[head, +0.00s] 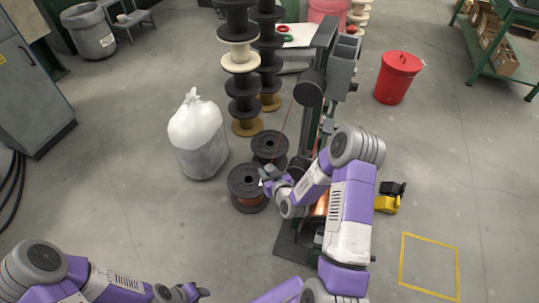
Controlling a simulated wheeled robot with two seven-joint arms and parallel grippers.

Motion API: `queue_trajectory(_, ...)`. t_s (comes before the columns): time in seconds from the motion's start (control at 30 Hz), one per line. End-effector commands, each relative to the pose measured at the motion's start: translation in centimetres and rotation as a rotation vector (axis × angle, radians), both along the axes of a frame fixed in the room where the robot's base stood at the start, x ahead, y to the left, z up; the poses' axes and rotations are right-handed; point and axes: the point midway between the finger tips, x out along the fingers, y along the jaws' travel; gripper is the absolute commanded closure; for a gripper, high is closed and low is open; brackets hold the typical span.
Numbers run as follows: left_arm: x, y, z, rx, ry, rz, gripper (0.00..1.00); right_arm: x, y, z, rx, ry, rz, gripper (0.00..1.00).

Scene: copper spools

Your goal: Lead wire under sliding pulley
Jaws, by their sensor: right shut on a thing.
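A thin copper-coloured wire (283,128) slants down from near the dark round pulley (309,88) on the upright machine (327,55) toward my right gripper. My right gripper (266,181) is shut on the wire, beside the upper edge of the nearer black floor spool (246,188). The wire's end at the fingers is too small to make out. My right arm hides much of the machine's lower part, where a copper-wound spool (319,204) shows partly. I cannot tell which machine part slides. My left gripper (201,292) is low at the bottom edge; its fingers are unclear.
Another black spool (269,146) stands just behind the nearer one. Stacked spools (240,57) rise behind them. A yellow-and-black object (388,203) lies right of my arm. Floor at left centre is clear.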

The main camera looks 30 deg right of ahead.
Motion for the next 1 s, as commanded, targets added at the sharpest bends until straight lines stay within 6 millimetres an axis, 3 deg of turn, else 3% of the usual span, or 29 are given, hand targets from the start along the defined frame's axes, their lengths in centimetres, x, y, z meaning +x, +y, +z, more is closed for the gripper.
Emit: queue_trajectory(1.0, 0.0, 0.0, 0.0, 0.000, 0.000, 0.000, 0.57, -0.1, 0.0, -9.2, 0.001, 0.001, 0.000, 1.00)
